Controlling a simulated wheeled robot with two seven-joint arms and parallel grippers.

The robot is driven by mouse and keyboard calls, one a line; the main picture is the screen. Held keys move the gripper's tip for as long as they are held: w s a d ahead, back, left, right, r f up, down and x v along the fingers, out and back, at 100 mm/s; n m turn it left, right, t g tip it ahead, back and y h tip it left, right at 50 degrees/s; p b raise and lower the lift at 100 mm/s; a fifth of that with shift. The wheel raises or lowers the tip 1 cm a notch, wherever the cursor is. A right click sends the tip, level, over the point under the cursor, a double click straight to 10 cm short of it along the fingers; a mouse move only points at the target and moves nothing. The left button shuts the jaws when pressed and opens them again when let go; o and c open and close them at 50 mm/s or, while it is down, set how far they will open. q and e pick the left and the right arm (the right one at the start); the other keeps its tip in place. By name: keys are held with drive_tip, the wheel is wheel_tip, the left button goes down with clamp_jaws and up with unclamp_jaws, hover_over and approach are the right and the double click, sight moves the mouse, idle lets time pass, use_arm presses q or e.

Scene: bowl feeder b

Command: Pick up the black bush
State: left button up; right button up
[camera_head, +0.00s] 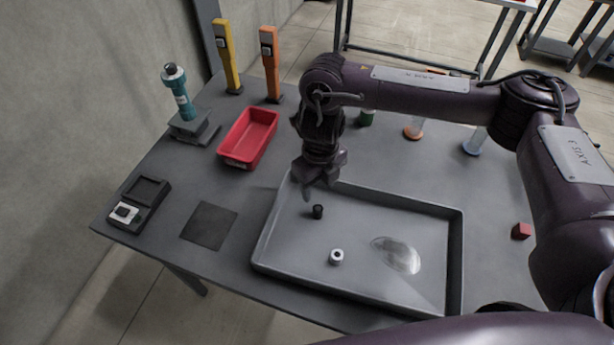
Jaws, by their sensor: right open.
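A small black bush (318,211) stands in the grey tray (455,250), near the tray's back left part. My right gripper (318,184) hangs above and just behind the black bush, pointing down. It is open, with nothing seen between its fingers, and it looks apart from the bush. My left gripper does not show.
A white bush (336,257) stands in the tray, left of a shiny round patch (398,255). A red bin (248,138), a dark square mat (209,222) and a small device (139,204) are to the left. A red cube (521,231) lies right of the tray.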

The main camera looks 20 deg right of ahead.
sight(318, 208)
drive_tip(key=shift+s+f, duration=0.3)
drive_tip(key=shift+f, duration=0.35)
drive_tip(key=shift+s+f, duration=0.25)
drive_tip(key=shift+f, duration=0.35)
drive_tip(key=shift+s+a+f+p, duration=0.15)
drive_tip(key=shift+f+p, duration=0.1)
drive_tip(key=shift+f, duration=0.3)
drive_tip(key=shift+s+d+f+p, duration=0.1)
drive_tip(key=shift+s+f+p, duration=0.1)
drive_tip(key=shift+f, duration=0.3)
wheel_tip(318, 208, down, 2)
drive_tip(key=shift+w+f, duration=0.1)
drive_tip(key=shift+f, duration=0.2)
drive_tip(key=shift+a, duration=0.1)
drive_tip(key=c, duration=0.4)
drive_tip(key=shift+c, duration=1.3)
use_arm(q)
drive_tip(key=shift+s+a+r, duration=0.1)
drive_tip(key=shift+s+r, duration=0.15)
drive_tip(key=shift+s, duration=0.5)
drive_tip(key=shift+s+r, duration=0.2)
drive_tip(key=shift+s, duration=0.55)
use_arm(e)
drive_tip(key=c, duration=0.4)
